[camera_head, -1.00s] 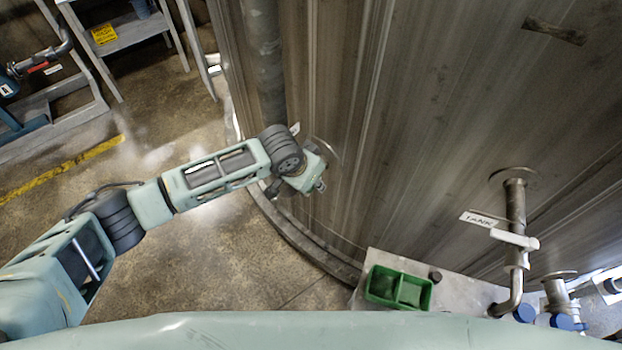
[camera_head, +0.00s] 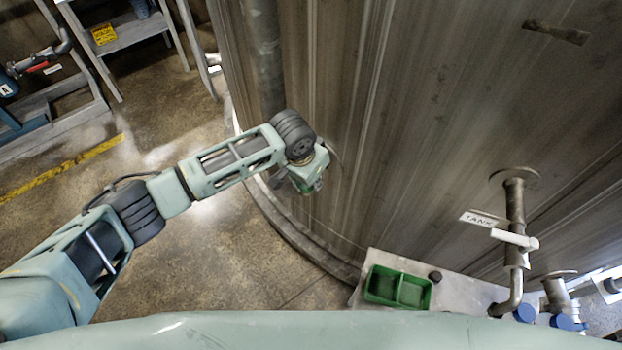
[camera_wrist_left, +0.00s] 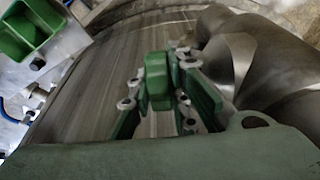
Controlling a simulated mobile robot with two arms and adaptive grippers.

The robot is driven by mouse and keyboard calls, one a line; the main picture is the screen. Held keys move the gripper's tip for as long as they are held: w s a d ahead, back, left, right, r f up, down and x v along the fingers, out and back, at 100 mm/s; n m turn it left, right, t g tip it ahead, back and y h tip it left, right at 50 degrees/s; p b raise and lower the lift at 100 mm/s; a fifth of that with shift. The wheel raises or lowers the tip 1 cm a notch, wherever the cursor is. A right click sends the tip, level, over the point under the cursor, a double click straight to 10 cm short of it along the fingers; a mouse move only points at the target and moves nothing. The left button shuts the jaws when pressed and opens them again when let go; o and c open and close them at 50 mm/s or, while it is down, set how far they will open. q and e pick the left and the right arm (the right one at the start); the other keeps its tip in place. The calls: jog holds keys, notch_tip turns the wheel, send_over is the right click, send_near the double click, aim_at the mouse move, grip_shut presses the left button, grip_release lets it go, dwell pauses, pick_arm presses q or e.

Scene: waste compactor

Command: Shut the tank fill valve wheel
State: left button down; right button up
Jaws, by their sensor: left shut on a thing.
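My left gripper (camera_head: 306,188) is at the lower side of the big metal tank, at the end of my left arm. In the left wrist view, its linked fingers stand on both sides of a green piece (camera_wrist_left: 158,82), and it is shut on it. My right gripper is in neither view.
The tank wall (camera_head: 420,130) fills the right side. A green divided bin (camera_head: 398,289) sits on a metal ledge at the bottom. A pipe with a "TANK" label (camera_head: 479,219) stands at the right. Open concrete floor (camera_head: 225,255) lies left of the tank.

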pick_arm(q)
jog(key=shift+d+g+y, duration=0.15)
jog(key=shift+g+y, duration=0.35)
jog(key=shift+g, duration=0.1)
jog(key=shift+f+g+y+b, duration=0.15)
jog(key=shift+g+y+b, duration=0.35)
jog(key=shift+g+b, duration=0.1)
jog(key=shift+g+y+b, duration=0.7)
jog(key=shift+g+b, duration=0.2)
jog(key=shift+b, duration=0.55)
jog(key=c, duration=1.6)
grip_release()
jog(key=shift+c, duration=0.2)
jog(key=shift+w+r, duration=0.1)
jog(key=shift+r, duration=0.15)
jog(key=v, duration=1.1)
jog(key=shift+r, duration=0.35)
